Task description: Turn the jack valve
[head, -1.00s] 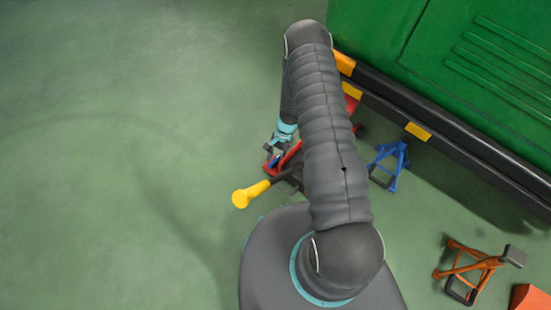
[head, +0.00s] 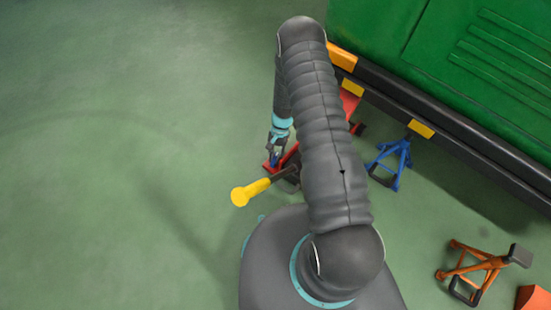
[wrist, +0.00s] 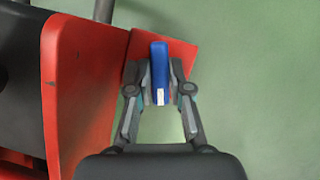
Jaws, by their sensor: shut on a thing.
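The blue jack valve (wrist: 160,65) with a small white mark stands against a red plate of the jack in the wrist view. My gripper (wrist: 160,90) has one finger on each side of the valve and is shut on it. In the head view my gripper (head: 273,158) is at the left end of the red jack (head: 351,104), beside my arm. My arm hides much of the jack there. The jack's red body (wrist: 80,90) fills the left of the wrist view.
The jack's yellow-ended handle (head: 240,196) sticks out to the left. A blue stand (head: 390,163) and an orange stand (head: 478,268) are on the right. A green vehicle (head: 450,60) with a black sill (head: 455,145) fills the upper right. The left floor is clear.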

